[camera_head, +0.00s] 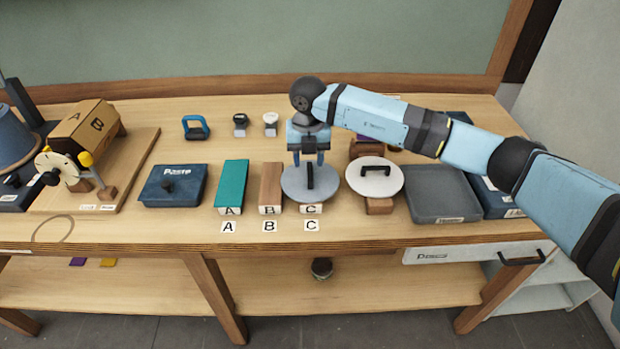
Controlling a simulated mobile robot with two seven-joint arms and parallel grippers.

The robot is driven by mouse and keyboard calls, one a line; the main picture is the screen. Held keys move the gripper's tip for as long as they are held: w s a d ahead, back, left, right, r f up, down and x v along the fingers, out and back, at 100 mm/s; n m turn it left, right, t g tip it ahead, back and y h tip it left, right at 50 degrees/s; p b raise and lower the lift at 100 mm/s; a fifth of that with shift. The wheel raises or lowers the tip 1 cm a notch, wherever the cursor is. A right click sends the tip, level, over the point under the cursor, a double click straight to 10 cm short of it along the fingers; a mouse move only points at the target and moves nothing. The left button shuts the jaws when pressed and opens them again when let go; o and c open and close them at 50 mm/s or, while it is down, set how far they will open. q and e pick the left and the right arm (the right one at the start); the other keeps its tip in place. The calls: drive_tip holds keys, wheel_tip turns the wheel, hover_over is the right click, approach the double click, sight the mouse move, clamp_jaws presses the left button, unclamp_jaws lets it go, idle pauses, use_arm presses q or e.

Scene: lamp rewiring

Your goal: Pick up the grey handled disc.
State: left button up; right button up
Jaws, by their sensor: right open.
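The grey handled disc (292,185) lies flat on a block labelled C, near the middle of the table. Its dark upright bar handle (310,178) stands at its centre. My right gripper (308,162) points down over the far part of the disc, fingers apart, right by the handle's far end. Nothing shows between the fingers. Whether they touch the disc I cannot tell. My left gripper is not in view.
A white disc with a black handle (375,188) stands close on the right. A brown block B (270,183) and a teal block A (231,183) stand left of the grey disc. A grey tray (440,196) lies farther right. The front table strip is mostly clear.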

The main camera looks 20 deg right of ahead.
sight(310, 174)
drive_tip(key=shift+w+d+f+p, duration=0.15)
drive_tip(key=shift+f+p, duration=0.1)
drive_tip(key=shift+f, duration=1.3)
drive_tip(key=shift+w+d+f+p, duration=0.1)
drive_tip(key=shift+f+p, duration=0.1)
drive_tip(key=shift+f, duration=1.35)
clamp_jaws()
